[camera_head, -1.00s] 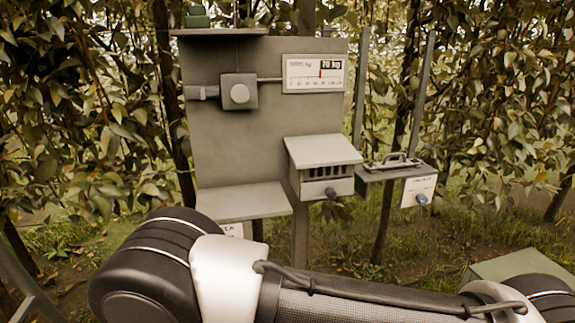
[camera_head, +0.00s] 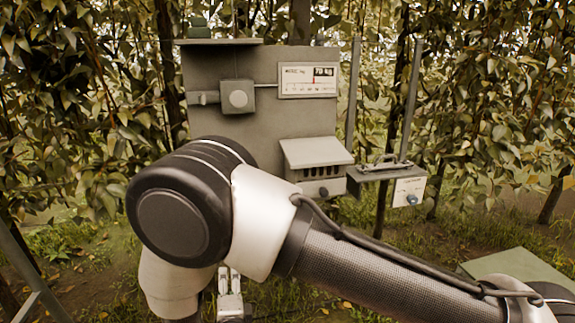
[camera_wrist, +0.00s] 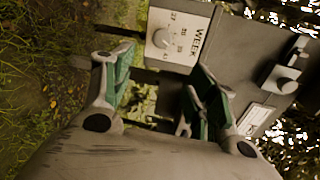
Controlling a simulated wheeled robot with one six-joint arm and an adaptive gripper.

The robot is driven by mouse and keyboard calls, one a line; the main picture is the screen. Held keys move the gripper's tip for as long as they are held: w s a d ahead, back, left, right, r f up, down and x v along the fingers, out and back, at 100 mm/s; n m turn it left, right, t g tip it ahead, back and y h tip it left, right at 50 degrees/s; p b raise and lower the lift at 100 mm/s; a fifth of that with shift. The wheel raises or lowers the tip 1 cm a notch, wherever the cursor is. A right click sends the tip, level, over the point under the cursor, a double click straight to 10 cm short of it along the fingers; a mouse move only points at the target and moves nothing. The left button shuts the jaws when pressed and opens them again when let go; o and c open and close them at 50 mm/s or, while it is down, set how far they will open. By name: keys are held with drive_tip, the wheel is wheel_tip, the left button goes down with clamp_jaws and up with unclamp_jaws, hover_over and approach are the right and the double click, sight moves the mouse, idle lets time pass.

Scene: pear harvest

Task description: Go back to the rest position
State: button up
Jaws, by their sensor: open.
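My gripper (camera_wrist: 160,88) is open in the wrist view, its two green-padded fingers spread with nothing held between them. Beyond the fingers is a grey board with a white dial plate (camera_wrist: 178,36) marked WEEK and a round knob. In the head view my arm bends in front of the lower left of the grey panel (camera_head: 210,118) and hides its lower shelf. Pale jointed parts show below my arm there, but I cannot clearly make out the fingertips.
A green surface (camera_head: 525,268) is at lower right. Leafy trees stand close behind.

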drive_tip(key=w+d+r+n+g, duration=0.3)
drive_tip(key=w+d+r+g, duration=0.1)
drive_tip(key=w+r, duration=0.7)
drive_tip(key=w+d+r+n+g+y, duration=0.25)
drive_tip(key=d+r+n, duration=0.35)
drive_tip(key=d+r, duration=0.9)
drive_tip(key=s+d+r+n+g+h, duration=0.1)
drive_tip(key=s+d+r, duration=0.15)
drive_tip(key=d, duration=0.25)
drive_tip(key=s+d+r+n+g+h, duration=0.1)
drive_tip(key=s+d+n, duration=0.15)
drive_tip(key=d, duration=0.35)
drive_tip(key=s+d+r+n+g+h, duration=0.2)
drive_tip(key=s+d+r+n+h, duration=0.1)
drive_tip(key=s+d, duration=1.8)
drive_tip(key=shift+s+d+n+g+h, duration=0.35)
drive_tip(key=shift+s+n+h, duration=0.25)
drive_tip(key=shift+s, duration=0.25)
